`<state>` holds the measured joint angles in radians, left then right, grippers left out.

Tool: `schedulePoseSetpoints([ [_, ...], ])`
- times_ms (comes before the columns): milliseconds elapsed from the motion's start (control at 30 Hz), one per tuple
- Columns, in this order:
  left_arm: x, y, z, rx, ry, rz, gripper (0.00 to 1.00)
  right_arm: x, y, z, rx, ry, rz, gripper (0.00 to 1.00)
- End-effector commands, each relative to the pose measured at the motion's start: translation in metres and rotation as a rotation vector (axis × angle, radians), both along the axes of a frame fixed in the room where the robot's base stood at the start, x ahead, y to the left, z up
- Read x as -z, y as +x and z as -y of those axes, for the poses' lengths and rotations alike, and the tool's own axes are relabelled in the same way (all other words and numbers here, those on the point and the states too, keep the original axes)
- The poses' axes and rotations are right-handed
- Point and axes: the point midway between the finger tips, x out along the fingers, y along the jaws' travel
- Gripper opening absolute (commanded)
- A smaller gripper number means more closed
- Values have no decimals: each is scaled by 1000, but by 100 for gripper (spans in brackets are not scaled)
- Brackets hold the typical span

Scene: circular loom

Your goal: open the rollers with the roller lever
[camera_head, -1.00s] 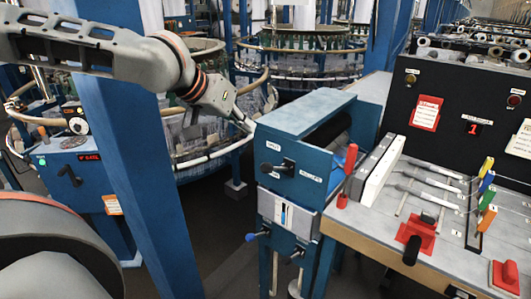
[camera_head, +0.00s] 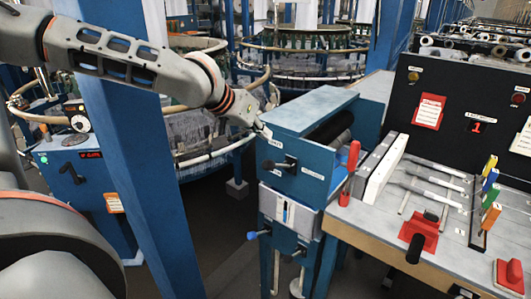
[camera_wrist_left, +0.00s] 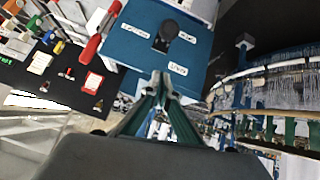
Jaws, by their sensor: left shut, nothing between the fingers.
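The blue roller box (camera_head: 310,112) stands in the middle of the head view. A black lever with a round knob (camera_head: 286,165) sits on its front face between small white labels. The lever also shows in the left wrist view (camera_wrist_left: 168,32), above my fingertips. A red-handled lever (camera_head: 349,172) stands at the box's right side. I cannot tell for sure which one the task names. My left gripper (camera_head: 264,131) is shut and empty at the box's upper left front edge, apart from the black lever. Its fingers show together in the wrist view (camera_wrist_left: 160,80). My right gripper is not in view.
Circular looms (camera_head: 300,55) stand behind. At the right, a bench holds a red clamp (camera_head: 420,232), coloured levers (camera_head: 488,190) and a black panel (camera_head: 455,95).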

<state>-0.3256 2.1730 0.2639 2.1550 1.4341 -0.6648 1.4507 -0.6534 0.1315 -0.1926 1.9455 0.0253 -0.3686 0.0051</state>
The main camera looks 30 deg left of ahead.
Motion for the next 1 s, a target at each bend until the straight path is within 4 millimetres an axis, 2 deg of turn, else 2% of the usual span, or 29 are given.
schedulePoseSetpoints([
  [200, 21, 20, 3, -1, -1, -3, 0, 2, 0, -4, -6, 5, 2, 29],
  [300, 35, 9, 6, 2, -3, -3, 0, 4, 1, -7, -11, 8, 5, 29],
  [500, 49, 0, 8, 0, -1, -1, 0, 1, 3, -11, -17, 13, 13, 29],
  [1000, 52, -2, 8, -1, -1, 2, 0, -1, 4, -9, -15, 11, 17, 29],
])
